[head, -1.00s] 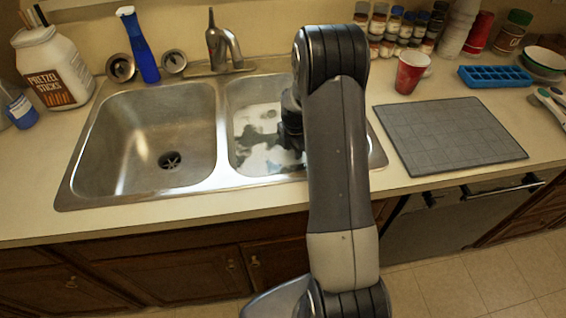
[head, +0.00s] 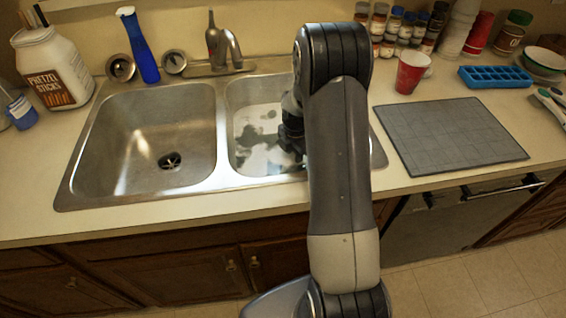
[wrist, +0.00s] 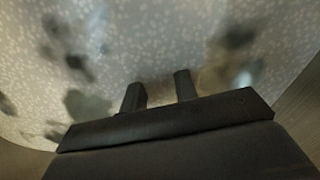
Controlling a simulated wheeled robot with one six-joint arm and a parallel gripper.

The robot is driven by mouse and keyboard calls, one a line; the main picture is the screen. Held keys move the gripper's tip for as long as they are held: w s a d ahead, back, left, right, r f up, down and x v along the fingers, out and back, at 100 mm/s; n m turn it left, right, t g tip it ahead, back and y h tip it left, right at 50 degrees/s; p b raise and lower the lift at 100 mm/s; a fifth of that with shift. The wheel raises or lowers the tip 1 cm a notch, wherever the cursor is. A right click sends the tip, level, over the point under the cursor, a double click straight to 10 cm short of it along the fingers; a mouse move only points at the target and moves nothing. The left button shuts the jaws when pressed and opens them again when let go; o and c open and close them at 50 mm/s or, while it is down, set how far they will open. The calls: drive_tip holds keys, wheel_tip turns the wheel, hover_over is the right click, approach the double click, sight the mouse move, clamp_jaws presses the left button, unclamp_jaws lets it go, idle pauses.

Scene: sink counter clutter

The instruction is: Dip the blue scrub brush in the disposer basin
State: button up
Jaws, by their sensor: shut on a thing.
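The right basin (head: 245,95) holds a cloudy whitish layer with dark patches. The left basin (head: 95,145) is bare, with a dark drain (head: 170,161) in its floor. My arm reaches down into the right basin and hides its right part. In the wrist view, my gripper (wrist: 159,92) is low over the speckled, dark-blotched surface. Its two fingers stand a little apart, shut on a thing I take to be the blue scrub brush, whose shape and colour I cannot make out. I cannot tell whether it touches the surface.
The faucet (head: 232,50) stands behind the basins, with a blue spray bottle (head: 140,48) to its left. A grey mat (head: 450,135), a red cup (head: 410,72) and a blue tray (head: 495,77) are on the right counter. A pretzel jar (head: 52,68) stands at far left.

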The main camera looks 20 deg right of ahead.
wheel_tip(320, 180, up, 19)
drive_tip(key=p, duration=1.1)
drive_tip(key=shift+p, duration=0.3)
drive_tip(key=shift+f, duration=0.1)
idle(0.8)
